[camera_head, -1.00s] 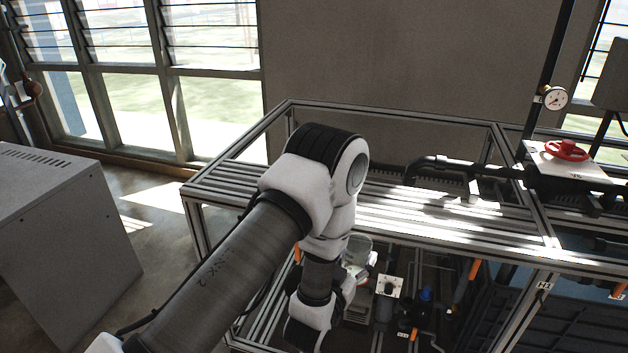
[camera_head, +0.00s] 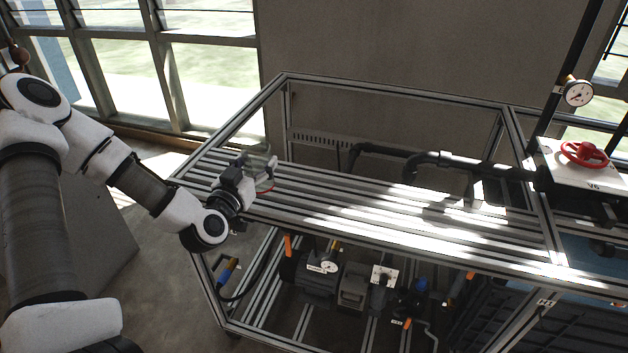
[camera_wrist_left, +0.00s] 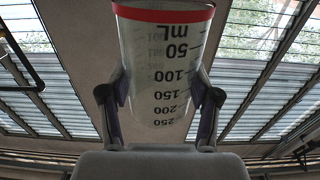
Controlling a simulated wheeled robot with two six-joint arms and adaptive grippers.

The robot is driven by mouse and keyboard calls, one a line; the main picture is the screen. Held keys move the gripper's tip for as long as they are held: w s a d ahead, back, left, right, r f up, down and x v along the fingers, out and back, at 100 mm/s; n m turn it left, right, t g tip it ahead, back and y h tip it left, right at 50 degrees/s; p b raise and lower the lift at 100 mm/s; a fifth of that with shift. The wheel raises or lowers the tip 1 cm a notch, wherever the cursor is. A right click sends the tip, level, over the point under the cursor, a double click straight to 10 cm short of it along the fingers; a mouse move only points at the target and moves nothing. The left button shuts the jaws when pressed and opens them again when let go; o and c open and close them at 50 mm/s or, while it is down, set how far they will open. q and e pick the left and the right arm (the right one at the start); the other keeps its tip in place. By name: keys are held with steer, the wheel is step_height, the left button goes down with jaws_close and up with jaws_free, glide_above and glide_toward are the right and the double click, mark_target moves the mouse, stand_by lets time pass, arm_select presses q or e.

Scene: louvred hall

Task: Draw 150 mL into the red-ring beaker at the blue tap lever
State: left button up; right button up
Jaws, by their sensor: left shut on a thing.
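The clear beaker (camera_head: 260,157) with a red ring near its base is held upright by my left gripper (camera_head: 247,172) in the head view, at the left end of the slatted frame top. Whether its base touches the slats I cannot tell. In the left wrist view the beaker (camera_wrist_left: 162,62) appears upside down between the two fingers (camera_wrist_left: 160,88), with marks from 50 to 250 mL. No liquid shows in it. A small blue-topped part (camera_head: 421,285) sits low inside the frame; whether it is the blue tap lever is unclear. My right gripper is out of view.
The slatted frame top (camera_head: 400,222) is mostly clear right of the beaker. Black pipes (camera_head: 440,160) run along its back. A red valve wheel (camera_head: 584,154) and a gauge (camera_head: 578,93) stand at right. A pump (camera_head: 318,275) sits below.

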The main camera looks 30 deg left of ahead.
arm_select(q)
steer(key=w+d+f, duration=0.1)
steer(key=w+d, duration=0.1)
steer(key=d, duration=0.1)
steer(key=w+d+f, duration=0.2)
steer(key=w+d, duration=0.1)
steer(key=d, duration=0.1)
steer(key=w+d+f+p, duration=0.1)
steer(key=w+d+f, duration=0.1)
steer(key=w+d, duration=0.1)
steer(key=shift+w+d+f, duration=0.15)
steer(key=shift+w+d, duration=0.05)
steer(key=shift+d, duration=0.1)
steer(key=shift+w+f, duration=0.1)
steer(key=shift+f, duration=0.05)
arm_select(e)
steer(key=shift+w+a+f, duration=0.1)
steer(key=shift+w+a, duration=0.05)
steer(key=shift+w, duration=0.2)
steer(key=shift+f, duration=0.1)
arm_select(q)
steer(key=shift+f, duration=0.2)
steer(key=o, duration=1.1)
steer(key=shift+r, duration=0.1)
steer(key=shift+o, duration=0.2)
steer(key=shift+r, duration=0.1)
